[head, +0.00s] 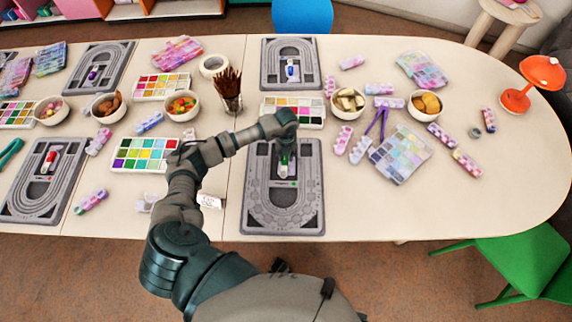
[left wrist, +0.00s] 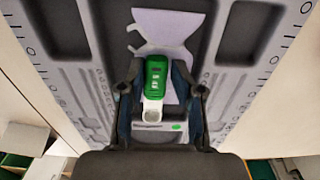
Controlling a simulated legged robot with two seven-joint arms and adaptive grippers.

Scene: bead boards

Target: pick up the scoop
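A small green and white piece, which looks like the scoop (left wrist: 156,78), is on the grey bead board (left wrist: 75,75) in the left wrist view. A pale lavender flat shape (left wrist: 168,32) lies around its far end; I cannot tell whether it is part of it. My left gripper (left wrist: 157,84) has one finger on each side of the green piece, seemingly with small gaps. In the head view my left gripper (head: 285,158) points down over the front middle bead board (head: 312,190) and mostly hides the scoop. My right gripper is not in view.
A bead palette (head: 142,156) lies left of my forearm. A cup of brown sticks (head: 229,92) and a paint-like palette (head: 300,112) stand behind. Bowls (head: 347,103) and bead boxes (head: 400,153) lie to the right. The table's right end is mostly clear, with an orange lamp (head: 540,75).

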